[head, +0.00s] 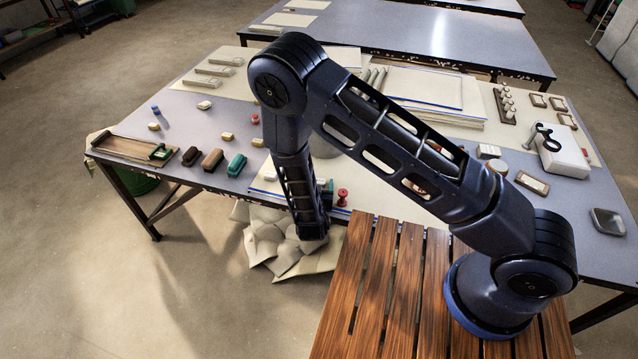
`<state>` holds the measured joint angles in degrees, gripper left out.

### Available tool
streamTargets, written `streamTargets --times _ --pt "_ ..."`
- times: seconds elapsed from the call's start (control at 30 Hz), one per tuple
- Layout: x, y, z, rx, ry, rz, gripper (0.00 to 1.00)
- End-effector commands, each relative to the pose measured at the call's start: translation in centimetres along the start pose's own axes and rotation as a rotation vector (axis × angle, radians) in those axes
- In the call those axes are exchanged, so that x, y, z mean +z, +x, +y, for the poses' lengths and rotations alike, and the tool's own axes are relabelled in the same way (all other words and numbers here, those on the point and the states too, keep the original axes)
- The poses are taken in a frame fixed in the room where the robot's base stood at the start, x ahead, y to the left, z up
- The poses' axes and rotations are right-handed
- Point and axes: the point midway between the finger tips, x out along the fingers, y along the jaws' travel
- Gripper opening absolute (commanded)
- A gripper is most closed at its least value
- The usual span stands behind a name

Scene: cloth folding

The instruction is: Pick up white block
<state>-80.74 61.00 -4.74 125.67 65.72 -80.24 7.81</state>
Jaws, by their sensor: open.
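A small white block (270,175) lies on the work table near its front edge, just left of my lowered forearm. It looks like the white block of the task, but it is small and partly beside the arm. My arm reaches up from its base on the right and bends down at the elbow, its lower end hanging at the table's front edge. My gripper's fingers cannot be seen; they are hidden at or behind the lower end of the arm.
Dark, brown and green blocks (236,165) stand left of the white block. Small cream blocks (204,105) lie farther back. A red spool (342,197) stands right of the forearm. Crumpled cloth (285,245) hangs below the edge. A slatted wooden surface (375,290) is in front.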

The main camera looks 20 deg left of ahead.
Motion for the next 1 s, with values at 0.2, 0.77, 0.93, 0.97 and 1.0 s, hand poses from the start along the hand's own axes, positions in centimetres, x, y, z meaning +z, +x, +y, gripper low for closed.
streamTargets --times 0.2,0.77,0.93,0.97,1.0 --pt "0.0 0.0 0.0 0.000 0.000 0.000 0.33" --pt "-1.3 -0.2 -0.1 -0.001 0.002 0.001 0.20" --pt "-3.9 -0.6 -0.1 -0.001 0.004 0.002 0.20" --pt "-4.5 -0.7 -0.1 -0.001 0.005 0.002 0.20" --pt "-5.2 -0.8 -0.1 -0.001 0.004 0.002 0.20"
